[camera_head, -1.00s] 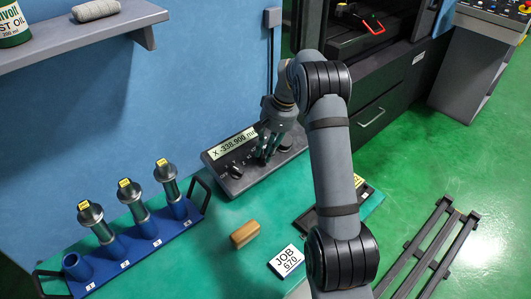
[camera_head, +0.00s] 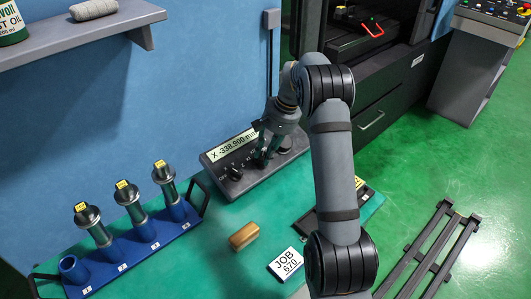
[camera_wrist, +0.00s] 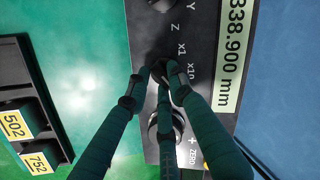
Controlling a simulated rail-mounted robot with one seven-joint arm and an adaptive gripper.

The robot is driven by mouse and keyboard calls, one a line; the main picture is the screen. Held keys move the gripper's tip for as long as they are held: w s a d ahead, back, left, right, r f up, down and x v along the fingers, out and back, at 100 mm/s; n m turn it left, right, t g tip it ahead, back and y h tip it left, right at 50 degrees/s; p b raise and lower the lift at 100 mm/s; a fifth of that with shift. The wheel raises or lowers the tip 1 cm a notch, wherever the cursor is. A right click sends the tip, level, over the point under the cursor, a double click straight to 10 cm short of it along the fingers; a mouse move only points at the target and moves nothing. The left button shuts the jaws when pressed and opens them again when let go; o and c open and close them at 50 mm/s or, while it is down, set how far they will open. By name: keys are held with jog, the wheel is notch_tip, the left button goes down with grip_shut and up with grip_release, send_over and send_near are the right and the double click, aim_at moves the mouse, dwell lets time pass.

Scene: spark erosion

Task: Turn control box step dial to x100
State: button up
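The grey control box (camera_head: 224,158) stands on the green bench against the blue wall. Its display (camera_head: 233,143) reads X -338.900 mm. My gripper (camera_head: 262,159) is low over the middle of the box. In the wrist view my gripper's three dark green fingers (camera_wrist: 160,76) converge around the black step dial (camera_wrist: 157,69), beside the marks X1 and X10. The fingertips are close around the dial; whether they press on it is unclear. The dial's pointer and any x100 mark are hidden by the fingers.
A black axis knob (camera_head: 235,173) sits left of my gripper, and a round knob (camera_wrist: 175,125) lies under the fingers in the wrist view.

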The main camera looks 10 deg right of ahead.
jog(key=o, duration=0.4)
jog(key=shift+r, duration=0.1)
jog(key=v, duration=1.1)
jog(key=shift+r, duration=0.4)
jog(key=shift+d, duration=0.15)
jog(key=x, duration=1.2)
